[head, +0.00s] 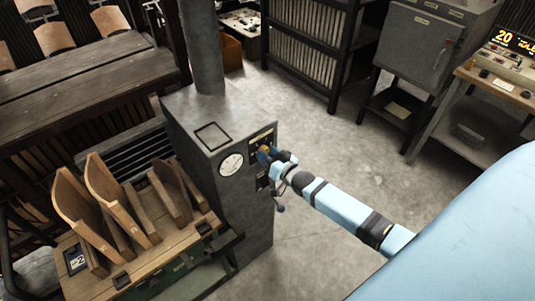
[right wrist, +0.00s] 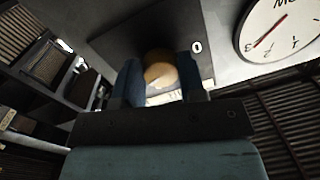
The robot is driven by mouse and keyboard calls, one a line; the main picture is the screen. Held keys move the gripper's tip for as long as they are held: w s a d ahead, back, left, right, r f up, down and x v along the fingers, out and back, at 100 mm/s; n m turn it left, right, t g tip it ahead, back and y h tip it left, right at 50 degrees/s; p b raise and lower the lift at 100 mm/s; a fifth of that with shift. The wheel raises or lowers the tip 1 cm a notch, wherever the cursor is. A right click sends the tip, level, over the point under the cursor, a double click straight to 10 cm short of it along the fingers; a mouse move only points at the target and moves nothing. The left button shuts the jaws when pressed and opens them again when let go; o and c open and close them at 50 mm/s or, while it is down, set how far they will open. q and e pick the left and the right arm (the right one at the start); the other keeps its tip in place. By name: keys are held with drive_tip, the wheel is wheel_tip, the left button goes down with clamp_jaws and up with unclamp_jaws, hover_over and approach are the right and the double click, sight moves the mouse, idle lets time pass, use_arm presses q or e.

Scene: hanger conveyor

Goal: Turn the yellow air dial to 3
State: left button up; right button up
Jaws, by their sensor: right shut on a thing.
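The yellow air dial (right wrist: 160,71) sits on a dark panel (head: 262,139) on the side of a grey machine housing. In the right wrist view it lies between the two fingers of my right gripper (right wrist: 160,82), which is shut on it. A pale mark shows on the dial, and a white "1" label (right wrist: 197,47) is on the panel to its right. In the head view my right gripper (head: 268,153) reaches the panel from the right and hides most of the dial. The dial's exact setting cannot be told. My left gripper is not in view.
A round white gauge (head: 231,164) with a red needle is left of the panel; it also shows in the right wrist view (right wrist: 284,30). Open floor (head: 330,140) lies behind my arm.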

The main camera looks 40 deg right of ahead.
drive_tip(key=shift+m, duration=1.8)
drive_tip(key=o, duration=0.9)
drive_tip(key=shift+o, duration=0.2)
drive_tip(key=s+d+b, duration=0.1)
drive_tip(key=s+b, duration=0.1)
drive_tip(key=s, duration=1.1)
drive_tip(key=shift+s+d, duration=0.35)
drive_tip(key=shift+d, duration=0.05)
